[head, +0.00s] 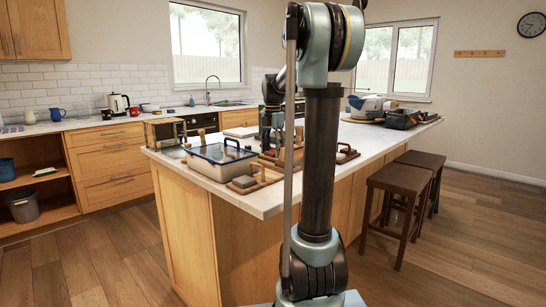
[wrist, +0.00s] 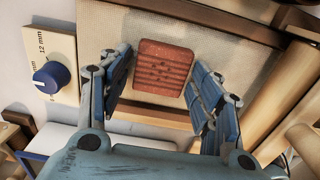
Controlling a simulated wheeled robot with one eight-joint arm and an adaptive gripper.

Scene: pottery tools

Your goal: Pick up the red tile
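The red tile (wrist: 163,68) shows in the wrist view. It is roughly square with rounded corners, grooved bands and small dark holes, and it lies on a cloth-covered board (wrist: 110,30). My gripper (wrist: 160,72) is open, with one blue finger to the left of the tile and the other to the right. Nothing is between the fingers except the view of the tile below or beyond them; I cannot tell the remaining distance. In the head view I cannot make out the tile, and my arm hides part of the worktop there.
In the wrist view, a pale block with a blue knob (wrist: 50,75) is left of the board, and a wooden roller (wrist: 280,95) is at right. In the head view, a lidded blue-edged container (head: 220,160) and wooden tools crowd the island top (head: 265,203). Stools (head: 400,182) stand at right.

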